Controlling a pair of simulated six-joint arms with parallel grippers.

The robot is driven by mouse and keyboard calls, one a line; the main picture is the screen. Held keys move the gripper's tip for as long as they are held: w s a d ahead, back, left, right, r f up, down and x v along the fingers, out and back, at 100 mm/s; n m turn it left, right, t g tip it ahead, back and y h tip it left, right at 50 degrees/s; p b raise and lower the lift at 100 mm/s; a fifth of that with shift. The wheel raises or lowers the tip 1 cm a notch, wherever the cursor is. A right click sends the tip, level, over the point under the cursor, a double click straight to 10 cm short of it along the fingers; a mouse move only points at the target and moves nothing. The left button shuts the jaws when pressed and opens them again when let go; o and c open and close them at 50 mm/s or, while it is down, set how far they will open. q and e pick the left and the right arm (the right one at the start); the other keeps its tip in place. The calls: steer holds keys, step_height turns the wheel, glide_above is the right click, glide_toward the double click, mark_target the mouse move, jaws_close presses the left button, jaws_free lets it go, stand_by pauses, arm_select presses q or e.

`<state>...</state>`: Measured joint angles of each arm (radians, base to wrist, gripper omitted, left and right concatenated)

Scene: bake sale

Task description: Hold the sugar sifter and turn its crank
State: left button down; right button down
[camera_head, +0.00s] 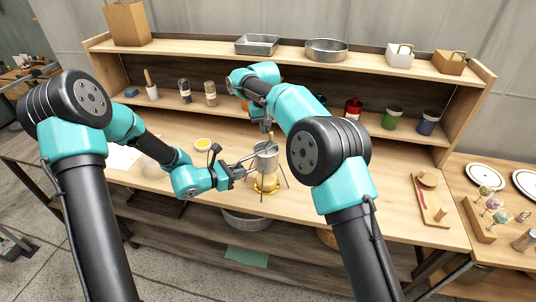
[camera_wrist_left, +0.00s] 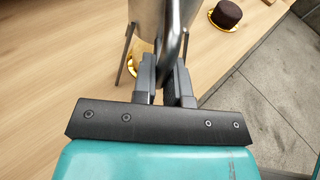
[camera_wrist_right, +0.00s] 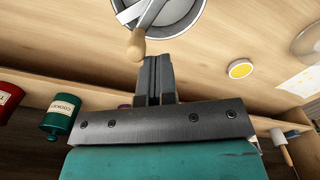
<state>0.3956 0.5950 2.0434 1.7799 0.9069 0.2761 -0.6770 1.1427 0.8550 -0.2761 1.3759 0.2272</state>
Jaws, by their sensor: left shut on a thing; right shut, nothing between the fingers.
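The sugar sifter (camera_head: 266,161) is a grey metal cup standing upright on thin legs over a golden base (camera_head: 266,186). My left gripper (camera_head: 239,171) is shut on the sifter's side handle; in the left wrist view the dark curved handle (camera_wrist_left: 178,40) passes between its fingers. The crank has a wooden knob (camera_head: 270,136) above the rim. In the right wrist view, the knob (camera_wrist_right: 136,45) lies just beyond the fingertips, slightly left. My right gripper (camera_wrist_right: 154,70) is shut and empty. I cannot tell whether it touches the knob.
A small yellow-filled bowl (camera_head: 203,144) stands left of the sifter. A dark cake (camera_wrist_left: 227,14) on a gold board shows in the left wrist view. Behind, a shelf holds jars (camera_head: 391,119) and metal tins (camera_head: 326,49). A wooden board (camera_head: 430,199) lies at the right.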

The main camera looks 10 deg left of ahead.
mark_target(272, 132)
steer(key=shift+d, duration=0.1)
stand_by(0.3)
steer(key=shift+s+d, duration=0.3)
steer(key=shift+d, duration=0.4)
steer(key=shift+s+d, duration=0.25)
steer(key=shift+d, duration=0.45)
steer(key=shift+s+d, duration=0.45)
steer(key=shift+s, duration=0.05)
